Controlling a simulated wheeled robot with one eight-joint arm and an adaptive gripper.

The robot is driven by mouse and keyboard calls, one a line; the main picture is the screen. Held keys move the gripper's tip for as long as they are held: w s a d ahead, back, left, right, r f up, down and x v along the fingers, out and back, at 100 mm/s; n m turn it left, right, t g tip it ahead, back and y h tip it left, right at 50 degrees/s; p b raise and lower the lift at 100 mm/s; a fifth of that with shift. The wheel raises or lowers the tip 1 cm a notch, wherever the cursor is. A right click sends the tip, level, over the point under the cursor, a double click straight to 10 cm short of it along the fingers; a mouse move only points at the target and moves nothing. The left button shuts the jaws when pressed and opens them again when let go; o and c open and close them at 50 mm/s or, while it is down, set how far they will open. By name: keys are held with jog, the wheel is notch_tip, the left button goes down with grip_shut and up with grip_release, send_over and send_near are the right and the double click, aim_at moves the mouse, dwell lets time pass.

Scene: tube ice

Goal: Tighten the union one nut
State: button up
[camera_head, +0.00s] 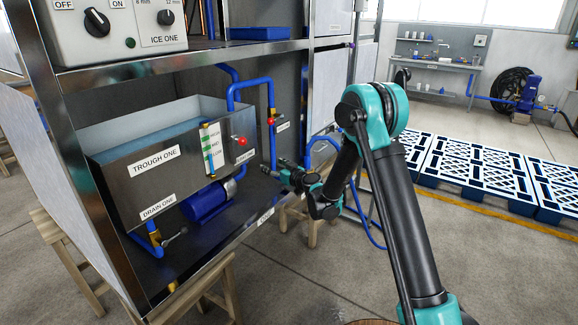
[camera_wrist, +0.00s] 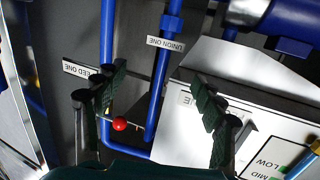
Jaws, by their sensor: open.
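The UNION ONE label (camera_wrist: 166,43) reads upside down in the wrist view. Beside it, a blue pipe has a thicker blue collar (camera_wrist: 172,24), which looks like the union nut. I cannot pick this nut out clearly in the head view. My gripper (camera_wrist: 163,88) is open and empty, its dark fingers on either side of the lower part of that pipe in the picture. The collar shows above and beyond the fingertips, and no contact is visible. In the head view my gripper (camera_head: 268,171) is right of the trough, near the blue pipework.
The TROUGH ONE tank (camera_head: 125,182) stands on the lower shelf with a blue pump (camera_head: 207,203). A red-knobbed valve (camera_wrist: 120,124) is close to the left finger in the wrist view. A shelf edge (camera_head: 190,63) runs above. Blue-and-white pallets (camera_head: 470,165) lie on the floor behind.

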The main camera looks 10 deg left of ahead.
jog(key=s+d+r+g+h, duration=0.1)
jog(key=s+d+r, duration=0.2)
jog(key=d, duration=0.4)
jog(key=shift+s+d+r, duration=0.15)
jog(key=shift+s, duration=0.3)
